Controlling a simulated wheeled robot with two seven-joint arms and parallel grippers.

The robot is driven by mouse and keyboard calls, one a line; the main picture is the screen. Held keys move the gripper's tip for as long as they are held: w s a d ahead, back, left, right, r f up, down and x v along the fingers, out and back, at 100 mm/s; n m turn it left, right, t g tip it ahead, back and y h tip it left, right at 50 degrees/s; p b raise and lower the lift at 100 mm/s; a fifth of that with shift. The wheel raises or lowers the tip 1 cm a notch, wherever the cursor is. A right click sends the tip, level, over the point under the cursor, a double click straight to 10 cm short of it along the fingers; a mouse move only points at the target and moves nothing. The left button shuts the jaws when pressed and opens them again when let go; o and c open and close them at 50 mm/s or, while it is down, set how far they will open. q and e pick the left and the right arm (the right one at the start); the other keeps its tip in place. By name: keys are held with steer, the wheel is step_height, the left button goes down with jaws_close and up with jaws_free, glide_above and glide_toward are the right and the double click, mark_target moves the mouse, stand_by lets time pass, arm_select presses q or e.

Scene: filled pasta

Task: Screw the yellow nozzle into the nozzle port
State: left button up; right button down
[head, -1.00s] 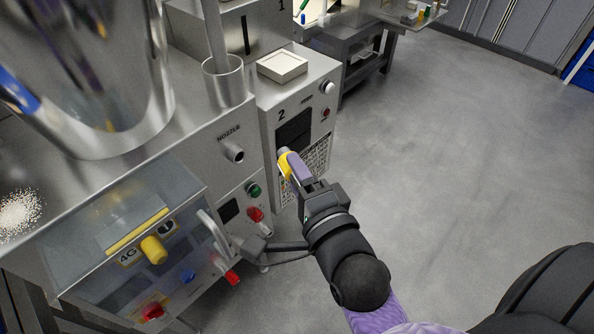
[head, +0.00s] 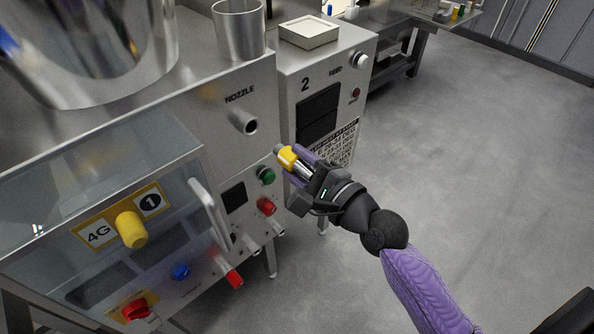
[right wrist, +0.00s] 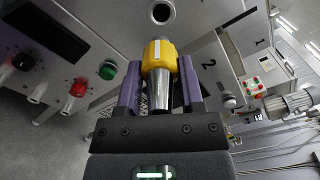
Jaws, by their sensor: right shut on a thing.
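My right gripper (head: 299,164) is shut on the yellow nozzle (head: 287,158), which has a yellow collar and a silver metal body. In the right wrist view the nozzle (right wrist: 160,58) sits between the purple fingers (right wrist: 160,90). The nozzle port (head: 247,123) is a short round metal tube with a dark opening on the machine's front, under the "NOZZLE" label. The nozzle is apart from the port, below and to its right in the head view. In the right wrist view the port (right wrist: 161,12) lies just beyond the nozzle's far end. My left gripper is not in view.
Green (head: 265,175) and red (head: 267,207) knobs are below the port. A clear cover with a handle (head: 207,212) is to the left. Machine 2 (head: 345,75) stands close behind the port. Open floor (head: 450,170) lies to the right.

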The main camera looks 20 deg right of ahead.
mark_target(276, 147)
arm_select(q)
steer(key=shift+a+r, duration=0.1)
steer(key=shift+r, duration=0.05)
arm_select(e)
steer(key=shift+r, duration=0.15)
steer(key=shift+s+r+p, duration=0.1)
steer(key=shift+r+p, duration=0.05)
steer(key=shift+p, duration=0.3)
steer(key=x, duration=0.4)
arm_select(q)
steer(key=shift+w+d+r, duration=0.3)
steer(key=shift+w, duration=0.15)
arm_select(e)
steer(key=shift+x, duration=0.95)
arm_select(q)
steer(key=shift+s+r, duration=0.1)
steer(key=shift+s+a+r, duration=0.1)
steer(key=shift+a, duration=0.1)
